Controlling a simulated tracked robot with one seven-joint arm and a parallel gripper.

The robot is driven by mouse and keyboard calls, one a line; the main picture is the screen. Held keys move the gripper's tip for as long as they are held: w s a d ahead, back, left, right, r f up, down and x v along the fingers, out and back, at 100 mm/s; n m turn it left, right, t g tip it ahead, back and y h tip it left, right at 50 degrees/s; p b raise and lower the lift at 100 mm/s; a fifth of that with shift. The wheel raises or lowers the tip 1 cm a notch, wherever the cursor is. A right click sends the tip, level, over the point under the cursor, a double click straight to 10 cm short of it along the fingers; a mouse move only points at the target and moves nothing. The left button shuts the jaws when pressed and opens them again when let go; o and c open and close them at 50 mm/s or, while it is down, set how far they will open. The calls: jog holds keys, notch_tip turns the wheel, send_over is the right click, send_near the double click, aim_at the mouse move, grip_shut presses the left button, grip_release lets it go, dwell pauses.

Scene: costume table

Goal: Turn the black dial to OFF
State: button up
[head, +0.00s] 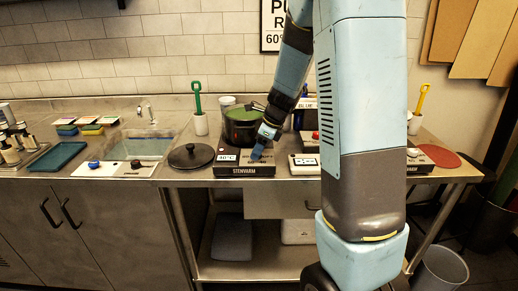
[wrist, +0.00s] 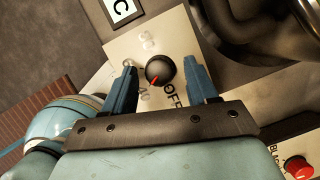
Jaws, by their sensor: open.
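The black dial (wrist: 160,71) with a red pointer mark shows in the wrist view on a pale panel. Its red mark points to the lower left, near a partly covered label that seems to end in 0. The word OFF (wrist: 174,95) is printed at the dial's lower right. My gripper (wrist: 161,76) is open, its two blue fingers on either side of the dial; I cannot tell whether they touch it. In the head view my gripper (head: 257,152) is over the warmer unit (head: 248,170), hiding the dial. The unit carries a 40°C sign (head: 227,158).
A pot (head: 242,131) stands on the warmer, close behind my gripper. A black lid (head: 191,156) lies to its left. A small boxed unit (head: 304,166) stands to the right. A red button (wrist: 298,167) shows at lower right in the wrist view. My arm hides part of the table.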

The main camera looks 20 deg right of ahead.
jog(key=shift+c, duration=0.5)
jog(key=c, duration=0.9)
jog(key=shift+c, duration=0.2)
jog(key=n+g, duration=0.1)
jog(key=n, duration=0.2)
jog(key=n+g, duration=0.1)
jog(key=n, duration=0.1)
jog(key=shift+w+n+y, duration=0.2)
jog(key=shift+n+y, duration=0.2)
jog(key=n+g, duration=0.1)
jog(key=n, duration=0.2)
jog(key=n+g, duration=0.1)
jog(key=n, duration=0.2)
jog(key=shift+w+r+h, duration=0.1)
jog(key=shift+w+h, duration=0.1)
jog(key=shift+h, duration=0.1)
jog(key=shift+g, duration=0.3)
jog(key=o, duration=1)
